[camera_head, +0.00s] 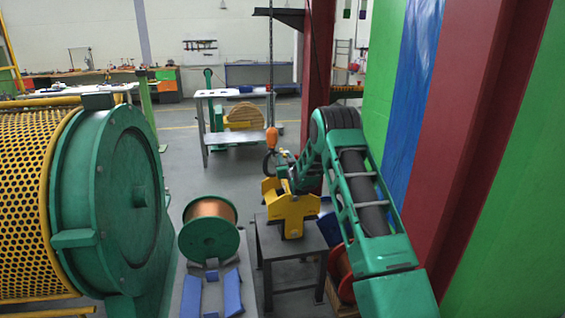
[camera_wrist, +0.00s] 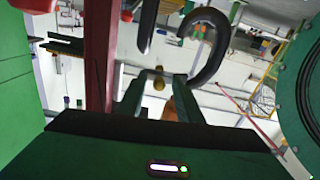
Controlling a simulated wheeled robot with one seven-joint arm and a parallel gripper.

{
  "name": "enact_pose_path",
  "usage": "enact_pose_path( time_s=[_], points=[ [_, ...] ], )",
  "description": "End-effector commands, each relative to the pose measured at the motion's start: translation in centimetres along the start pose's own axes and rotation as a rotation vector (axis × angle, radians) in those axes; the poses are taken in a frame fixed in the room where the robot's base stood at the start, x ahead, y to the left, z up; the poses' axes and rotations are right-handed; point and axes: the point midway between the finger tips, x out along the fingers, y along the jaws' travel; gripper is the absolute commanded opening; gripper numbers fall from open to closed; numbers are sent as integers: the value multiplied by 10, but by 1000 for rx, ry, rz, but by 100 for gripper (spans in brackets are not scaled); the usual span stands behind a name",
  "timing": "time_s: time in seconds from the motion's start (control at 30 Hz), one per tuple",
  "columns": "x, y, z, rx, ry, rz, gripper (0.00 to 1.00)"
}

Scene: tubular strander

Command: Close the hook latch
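A dark curved hook shape (camera_head: 267,163) shows under the handle. In the wrist view a large dark hook (camera_wrist: 219,45) curves above and right of my fingers, its lower end close to the right finger. My gripper (camera_head: 285,168) is close to the right of the hook and handle, above the block. In the wrist view my gripper (camera_wrist: 160,92) has its two fingers apart. A small brass-coloured knob and an orange piece show between them. Contact cannot be told.
The small table (camera_head: 285,252) stands beside a copper-wire spool (camera_head: 210,226). A big green drum (camera_head: 112,195) with yellow mesh fills the left. A maroon post (camera_head: 318,65) and a green wall (camera_head: 515,220) bound the right. Open floor lies behind.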

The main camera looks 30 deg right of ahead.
Motion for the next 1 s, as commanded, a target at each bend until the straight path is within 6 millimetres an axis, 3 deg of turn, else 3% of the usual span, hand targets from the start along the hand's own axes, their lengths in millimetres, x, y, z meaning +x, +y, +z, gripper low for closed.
enact_pose_path(
  time_s=[0.27,0.43,0.5,0.53,1.0],
  points=[
    [2,0,0,0,-1,0,32],
    [1,0,0,0,-1,0,0],
    [1,0,0,0,-1,0,0],
    [-1,-12,-1,0,0,-5,0],
    [2,-6,4,143,0,-6,0]
  ],
)
